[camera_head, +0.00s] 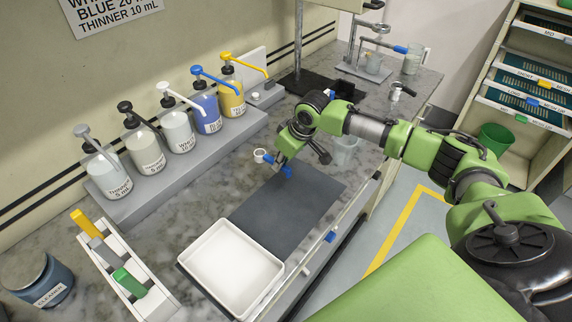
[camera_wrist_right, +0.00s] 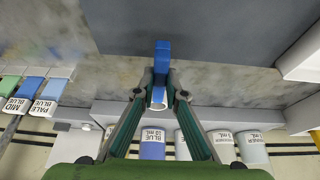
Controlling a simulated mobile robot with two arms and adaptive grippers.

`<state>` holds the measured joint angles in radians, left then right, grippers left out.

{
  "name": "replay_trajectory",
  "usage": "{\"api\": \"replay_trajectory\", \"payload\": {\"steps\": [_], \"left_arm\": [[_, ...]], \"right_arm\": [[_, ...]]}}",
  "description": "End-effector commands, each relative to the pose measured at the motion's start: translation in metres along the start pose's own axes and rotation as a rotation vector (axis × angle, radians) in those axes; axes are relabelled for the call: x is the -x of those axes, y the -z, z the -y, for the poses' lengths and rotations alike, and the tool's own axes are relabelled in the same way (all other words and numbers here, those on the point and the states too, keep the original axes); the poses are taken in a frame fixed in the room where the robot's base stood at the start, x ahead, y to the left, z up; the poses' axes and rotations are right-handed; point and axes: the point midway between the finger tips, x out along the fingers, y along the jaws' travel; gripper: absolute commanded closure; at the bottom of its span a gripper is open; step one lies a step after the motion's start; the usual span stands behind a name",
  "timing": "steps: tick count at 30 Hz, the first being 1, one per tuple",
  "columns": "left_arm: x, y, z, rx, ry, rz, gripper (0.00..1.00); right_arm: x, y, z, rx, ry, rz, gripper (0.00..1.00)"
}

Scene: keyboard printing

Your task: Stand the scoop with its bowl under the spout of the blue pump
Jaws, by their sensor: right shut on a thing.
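The scoop has a white bowl (camera_head: 260,155) and a blue handle (camera_head: 286,171). My right gripper (camera_head: 279,161) is shut on it, above the counter near the far edge of the dark mat. In the right wrist view the blue handle (camera_wrist_right: 162,58) points away from the bottles and the white bowl (camera_wrist_right: 158,97) sits between the fingertips (camera_wrist_right: 160,90), towards them. The blue pump (camera_head: 207,112) stands on the grey ledge, left of the scoop. Its spout (camera_head: 223,80) points right, over the counter. The bowl is apart from the spout. My left gripper is not in view.
Other pump bottles, including a yellow one (camera_head: 232,98), line the grey ledge (camera_head: 146,175). A white tray (camera_head: 277,268) is on the near part of the dark mat (camera_head: 300,205). Marble counter is clear between ledge and mat.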

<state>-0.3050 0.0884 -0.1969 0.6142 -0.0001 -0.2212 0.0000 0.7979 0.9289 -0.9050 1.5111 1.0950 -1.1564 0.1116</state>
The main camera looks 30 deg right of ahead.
Motion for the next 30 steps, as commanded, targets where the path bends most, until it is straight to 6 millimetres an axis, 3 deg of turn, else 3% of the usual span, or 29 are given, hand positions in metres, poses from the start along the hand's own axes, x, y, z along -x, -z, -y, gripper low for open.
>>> {"api": "replay_trajectory", "payload": {"steps": [18, 30], "left_arm": [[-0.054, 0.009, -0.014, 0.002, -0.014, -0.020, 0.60], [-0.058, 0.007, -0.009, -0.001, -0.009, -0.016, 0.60]], "right_arm": [[-0.034, 0.035, 0.001, 0.000, 0.001, -0.001, 1.00], [-0.057, 0.049, 0.001, -0.002, 0.001, 0.000, 1.00]]}}
